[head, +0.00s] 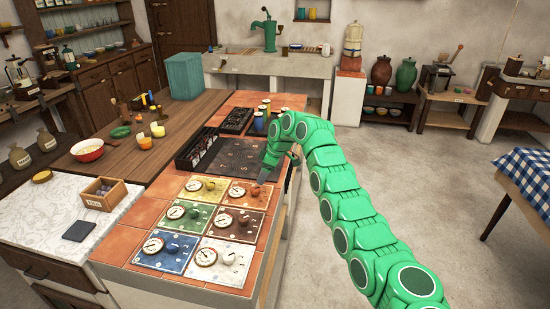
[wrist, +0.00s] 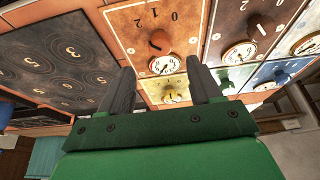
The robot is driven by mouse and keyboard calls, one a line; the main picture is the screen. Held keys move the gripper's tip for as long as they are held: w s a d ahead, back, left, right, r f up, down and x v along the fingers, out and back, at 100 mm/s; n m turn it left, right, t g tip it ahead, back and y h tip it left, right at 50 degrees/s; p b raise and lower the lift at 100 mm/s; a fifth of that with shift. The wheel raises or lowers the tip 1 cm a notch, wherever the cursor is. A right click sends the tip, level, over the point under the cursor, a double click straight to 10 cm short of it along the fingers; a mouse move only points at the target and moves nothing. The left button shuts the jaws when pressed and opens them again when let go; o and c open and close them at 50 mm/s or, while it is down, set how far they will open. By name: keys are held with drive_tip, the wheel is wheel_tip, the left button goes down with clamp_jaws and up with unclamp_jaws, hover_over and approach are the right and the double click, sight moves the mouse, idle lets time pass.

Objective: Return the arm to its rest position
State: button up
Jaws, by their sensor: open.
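My green segmented arm (head: 345,195) reaches from the lower right over the right edge of the tiled counter. The brown panel (wrist: 160,35) and the yellow panel (wrist: 172,84) lie beyond the fingertips. I cannot tell the exact gap between the fingers and the counter.
Coloured dial panels (head: 165,252) cover the counter's near end. A dark numbered plate (head: 235,158) and black racks (head: 197,148) lie behind them. A red-rimmed bowl (head: 88,150) stands on the wooden top at left. A checked-cloth table (head: 528,175) is at right. The floor between is clear.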

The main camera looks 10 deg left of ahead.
drive_tip(key=d+r+m+h, duration=0.2)
drive_tip(key=d+r+m, duration=0.15)
drive_tip(key=d, duration=0.65)
drive_tip(key=d+r+m+h, duration=0.2)
drive_tip(key=d+r+m, duration=0.15)
drive_tip(key=d, duration=0.55)
drive_tip(key=s+d+r+m+h, duration=0.1)
drive_tip(key=s+d+r+m, duration=0.2)
drive_tip(key=s+d+r, duration=0.35)
drive_tip(key=s+d+r+m+h, duration=0.1)
drive_tip(key=s+d+r+m, duration=0.25)
drive_tip(key=s+d, duration=0.5)
drive_tip(key=s+d+r+m+g, duration=0.1)
drive_tip(key=s+d+r, duration=0.15)
drive_tip(key=s, duration=0.65)
drive_tip(key=s+d+r+m+g, duration=0.1)
drive_tip(key=s+d+m, duration=0.15)
drive_tip(key=s, duration=0.65)
drive_tip(key=s+a+f, duration=0.1)
drive_tip(key=s, duration=1.3)
drive_tip(key=s+a+f+m+y, duration=0.1)
drive_tip(key=s+f, duration=0.1)
drive_tip(key=s, duration=1.2)
drive_tip(key=shift+a+f+y, duration=0.15)
drive_tip(key=shift+y, duration=0.15)
